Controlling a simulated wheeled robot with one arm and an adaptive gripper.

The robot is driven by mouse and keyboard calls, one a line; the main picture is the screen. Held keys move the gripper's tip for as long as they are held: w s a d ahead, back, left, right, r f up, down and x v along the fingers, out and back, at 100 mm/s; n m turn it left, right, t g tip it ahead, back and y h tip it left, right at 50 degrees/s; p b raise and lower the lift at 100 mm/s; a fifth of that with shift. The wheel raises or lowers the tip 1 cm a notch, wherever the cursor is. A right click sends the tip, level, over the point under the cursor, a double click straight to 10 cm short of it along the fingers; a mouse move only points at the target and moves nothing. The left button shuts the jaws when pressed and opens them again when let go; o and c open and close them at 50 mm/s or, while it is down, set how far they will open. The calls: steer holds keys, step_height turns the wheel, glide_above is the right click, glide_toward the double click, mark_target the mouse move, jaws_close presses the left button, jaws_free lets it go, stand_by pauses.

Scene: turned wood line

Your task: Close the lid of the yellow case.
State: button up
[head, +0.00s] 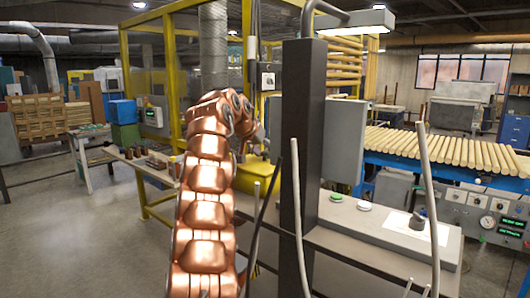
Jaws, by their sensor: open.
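A yellow case (258,169) sits on the grey bench behind my copper-coloured arm. My arm hides its left part, and the dark post stands close to its right. I cannot make out the angle of its lid. My gripper (261,143) is at the far end of the arm, small and partly hidden, just above the case. It is open, with nothing seen in it. I cannot tell whether it touches the case.
A dark upright post (302,150) with a lamp rises from the grey bench (345,238). A green button (336,197), a white button (364,205) and a paper sheet (412,228) are on the bench. A roller conveyor (440,150) is at right. Open floor (90,245) lies at left.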

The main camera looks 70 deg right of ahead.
mark_target(253, 167)
steer(key=v, duration=1.1)
steer(key=shift+a, duration=0.2)
steer(key=shift+r, duration=0.1)
stand_by(0.3)
